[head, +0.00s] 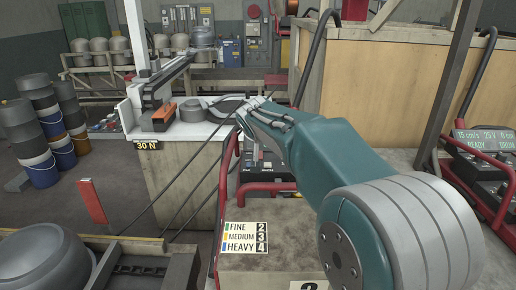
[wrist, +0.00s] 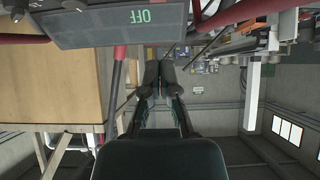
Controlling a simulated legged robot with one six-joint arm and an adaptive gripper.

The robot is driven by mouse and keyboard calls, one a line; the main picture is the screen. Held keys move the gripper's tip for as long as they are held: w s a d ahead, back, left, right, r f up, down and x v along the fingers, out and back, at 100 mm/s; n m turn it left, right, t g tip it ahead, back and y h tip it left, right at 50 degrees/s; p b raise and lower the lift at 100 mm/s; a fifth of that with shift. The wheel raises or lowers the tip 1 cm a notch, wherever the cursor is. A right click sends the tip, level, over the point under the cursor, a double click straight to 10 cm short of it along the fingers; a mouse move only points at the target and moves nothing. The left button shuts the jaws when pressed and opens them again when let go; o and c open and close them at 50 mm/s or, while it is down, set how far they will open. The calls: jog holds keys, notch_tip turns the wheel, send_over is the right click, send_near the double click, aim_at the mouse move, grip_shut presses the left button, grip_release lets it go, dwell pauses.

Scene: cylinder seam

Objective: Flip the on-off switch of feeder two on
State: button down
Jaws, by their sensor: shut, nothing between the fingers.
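A feeder (head: 280,258) stands in front of me, with a partly cut-off label that looks like a 2 at the bottom edge. Its dark control panel (head: 252,165) is behind a red tube frame and partly hidden by my arm. In the wrist view, which is upside down, a grey display (wrist: 135,20) reads OFF. I cannot make out the on-off switch in either view. My gripper (head: 246,108) is shut and empty, above the panel in the head view. Its fingers also show in the wrist view (wrist: 160,72), apart from the display.
A sign (head: 245,237) lists FINE 2, MEDIUM 3, HEAVY 4. A white bench (head: 190,132) marked 30 N stands behind left. A large wooden box (head: 390,90) is behind my arm. Dark cables cross left of the feeder.

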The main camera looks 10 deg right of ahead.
jog(key=shift+w+d+r, duration=0.1)
jog(key=shift+w+r, duration=0.25)
jog(key=shift+r, duration=0.2)
jog(key=x, duration=1)
jog(key=shift+w+f, duration=0.2)
notch_tip(320, 180, down, 2)
jog(key=shift+f, duration=0.2)
jog(key=shift+d+f, duration=0.1)
jog(key=shift+f, duration=0.45)
jog(key=shift+w, duration=0.1)
jog(key=shift+w+f, duration=0.1)
jog(key=shift+f, duration=0.3)
